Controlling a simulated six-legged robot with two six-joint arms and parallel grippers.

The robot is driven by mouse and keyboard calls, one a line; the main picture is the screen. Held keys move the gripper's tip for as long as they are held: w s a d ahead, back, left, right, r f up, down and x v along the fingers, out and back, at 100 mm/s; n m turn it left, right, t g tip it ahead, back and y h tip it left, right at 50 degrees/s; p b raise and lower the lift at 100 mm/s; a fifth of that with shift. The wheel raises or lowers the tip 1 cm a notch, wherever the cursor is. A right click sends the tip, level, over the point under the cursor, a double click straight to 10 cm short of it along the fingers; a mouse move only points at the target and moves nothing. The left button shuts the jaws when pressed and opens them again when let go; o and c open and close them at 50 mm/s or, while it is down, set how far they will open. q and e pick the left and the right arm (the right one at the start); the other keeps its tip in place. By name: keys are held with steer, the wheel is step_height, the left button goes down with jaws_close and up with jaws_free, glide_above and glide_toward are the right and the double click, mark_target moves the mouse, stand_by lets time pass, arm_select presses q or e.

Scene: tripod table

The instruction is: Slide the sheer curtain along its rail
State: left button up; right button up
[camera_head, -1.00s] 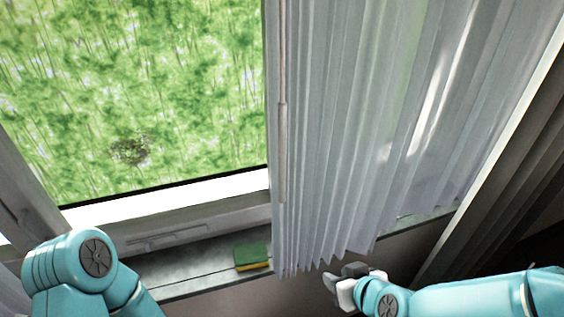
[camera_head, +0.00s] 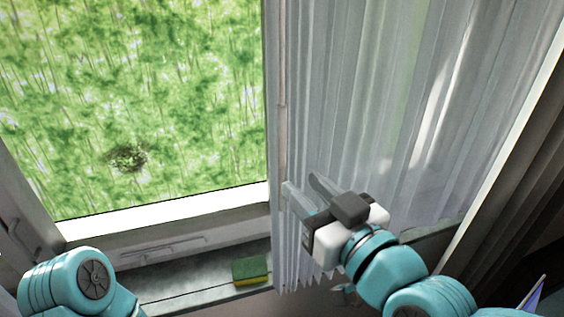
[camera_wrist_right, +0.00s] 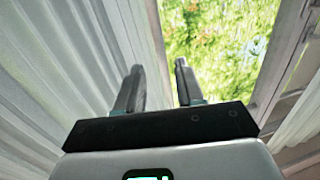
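The sheer white pleated curtain (camera_head: 390,100) hangs over the right part of the window in the head view. A thin pale wand (camera_head: 282,140) hangs along its left edge. My right gripper (camera_head: 303,184) is open in front of the curtain's lower left part, its fingers pointing towards the left edge and wand. In the right wrist view the two fingers (camera_wrist_right: 158,68) are apart, with the curtain (camera_wrist_right: 70,60) to the left. I cannot tell whether a finger touches the cloth. The rail is out of view. My left arm shows at lower left, its gripper outside the picture.
A green and yellow sponge (camera_head: 250,270) lies on the grey sill (camera_head: 190,277) below the window (camera_head: 130,100). A window handle (camera_head: 12,232) is at the left frame. Dark folds (camera_head: 520,190) hang at the far right.

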mark_target(285, 167)
steer(key=p+x, duration=0.1)
steer(key=x, duration=0.6)
steer(key=shift+w+a+p, duration=0.25)
steer(key=shift+w+p, duration=0.05)
jaws_close()
